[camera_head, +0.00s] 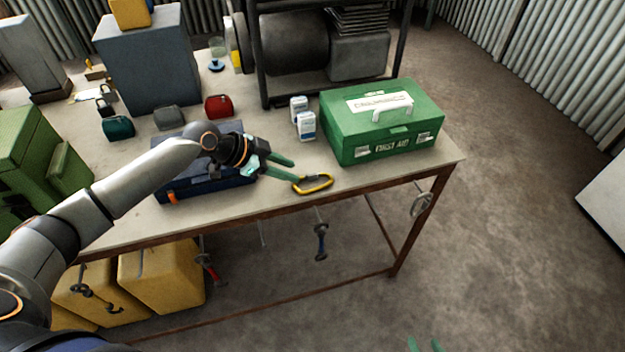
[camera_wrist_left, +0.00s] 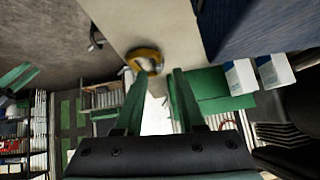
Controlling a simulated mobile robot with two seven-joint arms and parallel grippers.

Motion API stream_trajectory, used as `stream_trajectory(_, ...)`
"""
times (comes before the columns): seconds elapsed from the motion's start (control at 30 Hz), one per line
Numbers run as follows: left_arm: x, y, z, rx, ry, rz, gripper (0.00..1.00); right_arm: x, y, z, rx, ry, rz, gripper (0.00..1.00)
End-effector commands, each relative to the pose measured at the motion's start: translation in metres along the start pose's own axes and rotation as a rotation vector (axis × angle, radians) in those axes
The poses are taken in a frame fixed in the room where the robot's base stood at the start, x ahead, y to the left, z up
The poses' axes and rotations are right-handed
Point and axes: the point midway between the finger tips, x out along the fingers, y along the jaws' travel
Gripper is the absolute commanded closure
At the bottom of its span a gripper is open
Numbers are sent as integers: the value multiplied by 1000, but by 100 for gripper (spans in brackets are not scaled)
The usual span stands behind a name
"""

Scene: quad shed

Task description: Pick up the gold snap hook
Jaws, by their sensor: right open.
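The gold snap hook (camera_head: 316,190) lies flat near the front edge of the workbench (camera_head: 240,204), left of the green first aid box. It also shows in the left wrist view (camera_wrist_left: 143,52), just beyond the fingertips. My left gripper (camera_head: 295,170) is open, with green fingers pointing at the hook from the left. In the left wrist view the gap between its fingertips (camera_wrist_left: 158,72) is empty, and the hook sits toward the left finger. My right gripper (camera_head: 425,346) shows only its green fingertips at the bottom edge of the head view, apart and far from the hook.
The green first aid box (camera_head: 390,145) and two white bottles (camera_head: 305,126) stand behind the hook. A dark blue case (camera_head: 225,183) lies under my left wrist. A red pouch (camera_head: 219,106) and a metal rack (camera_head: 265,80) stand further back. The bench front right of the hook is clear.

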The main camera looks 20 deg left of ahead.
Motion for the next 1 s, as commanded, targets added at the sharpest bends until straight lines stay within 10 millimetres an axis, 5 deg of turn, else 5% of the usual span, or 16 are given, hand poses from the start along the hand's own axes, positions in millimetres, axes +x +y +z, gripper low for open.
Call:
stream_trajectory(0.3, 42, 3, -6, -1, 1, 1, 61, -4, 0, -4, 0, 0, 0, 51)
stream_trajectory(0.6, 45, 3, -6, 0, 1, 1, 63, -4, 0, -4, 0, -1, 0, 51)
stream_trajectory(0.93, 45, 3, -6, 0, 0, 1, 100, -4, 0, -3, 0, -1, 1, 51)
stream_trajectory(1.0, 45, 3, -6, 0, 0, 1, 100, -4, 0, -3, 0, -1, 1, 51)
